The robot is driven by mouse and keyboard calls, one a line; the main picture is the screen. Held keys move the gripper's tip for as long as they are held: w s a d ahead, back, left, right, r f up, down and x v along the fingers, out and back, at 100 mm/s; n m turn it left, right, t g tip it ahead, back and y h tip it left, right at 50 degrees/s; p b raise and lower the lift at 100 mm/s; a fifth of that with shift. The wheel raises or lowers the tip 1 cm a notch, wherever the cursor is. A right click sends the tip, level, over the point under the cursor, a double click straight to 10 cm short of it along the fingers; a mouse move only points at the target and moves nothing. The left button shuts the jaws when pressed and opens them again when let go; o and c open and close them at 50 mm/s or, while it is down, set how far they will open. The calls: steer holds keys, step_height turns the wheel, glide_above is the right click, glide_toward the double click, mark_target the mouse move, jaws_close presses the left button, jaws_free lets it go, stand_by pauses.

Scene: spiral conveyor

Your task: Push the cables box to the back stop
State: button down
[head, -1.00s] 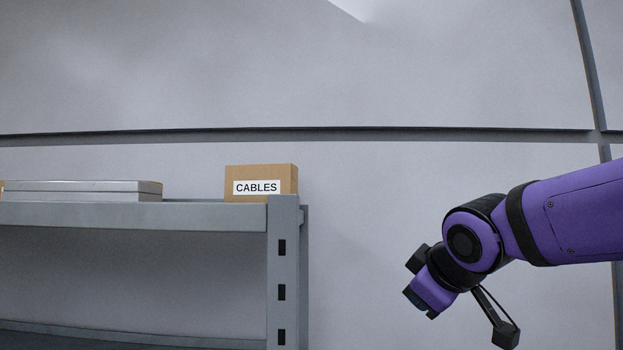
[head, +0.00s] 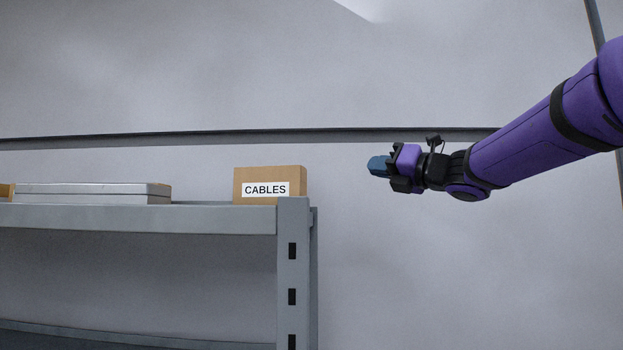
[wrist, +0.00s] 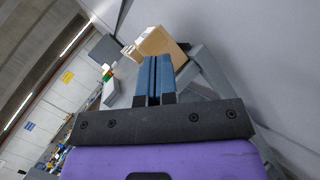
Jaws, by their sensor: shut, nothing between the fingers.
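The cables box (head: 270,178) is a brown carton with a white label reading CABLES. It stands upright at the right end of the grey shelf's top (head: 140,218), close to the corner post. My gripper (head: 378,166) is to the right of the box, apart from it, at about its height, pointing left. In the wrist view the two blue fingers (wrist: 154,78) are together with nothing between them. The box (wrist: 158,45) shows beyond their tips there. I cannot make out the back stop clearly.
A flat grey case (head: 92,193) lies on the shelf left of the box. Part of another brown box (head: 6,191) shows at the far left. The shelf's corner post (head: 292,270) stands below the box. A grey wall is behind; the space between post and gripper is free.

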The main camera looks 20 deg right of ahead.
steer(key=n+g+y, duration=0.2)
steer(key=n, duration=0.2)
steer(key=n+g+y, duration=0.3)
steer(key=n+g, duration=0.2)
steer(key=n, duration=0.2)
glide_toward(301, 178)
steer(key=x, duration=0.7)
steer(key=shift+a, duration=0.3)
steer(key=shift+w+a, duration=0.1)
steer(key=shift+w, duration=0.05)
steer(key=x, duration=0.3)
steer(key=shift+w+a, duration=0.1)
steer(key=shift+a, duration=0.05)
